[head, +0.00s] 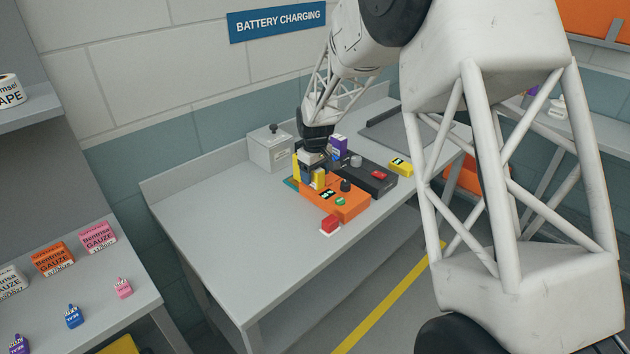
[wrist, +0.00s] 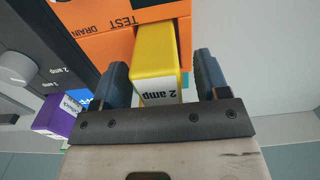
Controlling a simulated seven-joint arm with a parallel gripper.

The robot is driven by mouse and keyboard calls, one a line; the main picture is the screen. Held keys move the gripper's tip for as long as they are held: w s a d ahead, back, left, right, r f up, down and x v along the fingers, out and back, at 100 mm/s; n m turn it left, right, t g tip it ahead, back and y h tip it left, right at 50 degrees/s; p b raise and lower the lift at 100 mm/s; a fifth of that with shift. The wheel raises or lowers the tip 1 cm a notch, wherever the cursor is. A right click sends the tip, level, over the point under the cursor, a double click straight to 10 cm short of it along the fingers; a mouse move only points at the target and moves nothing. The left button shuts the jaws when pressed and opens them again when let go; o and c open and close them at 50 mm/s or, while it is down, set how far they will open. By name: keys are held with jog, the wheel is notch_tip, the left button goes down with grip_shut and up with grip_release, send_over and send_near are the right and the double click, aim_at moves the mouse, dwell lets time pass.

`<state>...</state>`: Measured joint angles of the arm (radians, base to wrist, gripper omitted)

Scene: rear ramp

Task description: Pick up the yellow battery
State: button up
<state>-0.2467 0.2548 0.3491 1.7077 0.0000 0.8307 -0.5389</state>
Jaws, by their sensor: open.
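The yellow battery (wrist: 155,52), with a "2 amp" label on its near end, lies between the two dark fingers of my gripper (wrist: 161,80) in the wrist view. My gripper is open, with a narrow gap showing to the right finger; contact with the left finger is hard to tell. The battery's far end meets an orange device (wrist: 90,52) marked "TEST" and "DRAIN". In the head view my gripper (head: 312,176) is down at the left end of that orange device (head: 348,207), with yellow (head: 318,181) showing by the fingers, partly hidden.
A dark charger (head: 378,184) stands behind the orange device, and a purple battery (head: 338,146) is close to my gripper. The bench's left part (head: 225,215) is clear.

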jog(key=shift+f, duration=0.3)
dwell(0.4)
grip_shut()
jog(key=shift+r, duration=0.1)
jog(key=shift+r, duration=0.7)
notch_tip(320, 180, up, 2)
jog(key=shift+r, duration=0.1)
jog(key=s+d, duration=0.1)
jog(key=s, duration=0.4)
jog(key=s+d, duration=0.1)
jog(key=s, duration=0.4)
jog(key=s+d+r, duration=0.1)
jog(key=s, duration=0.4)
jog(key=shift+s+d+r, duration=0.1)
jog(key=shift+s+d, duration=0.15)
jog(key=shift+d, duration=0.15)
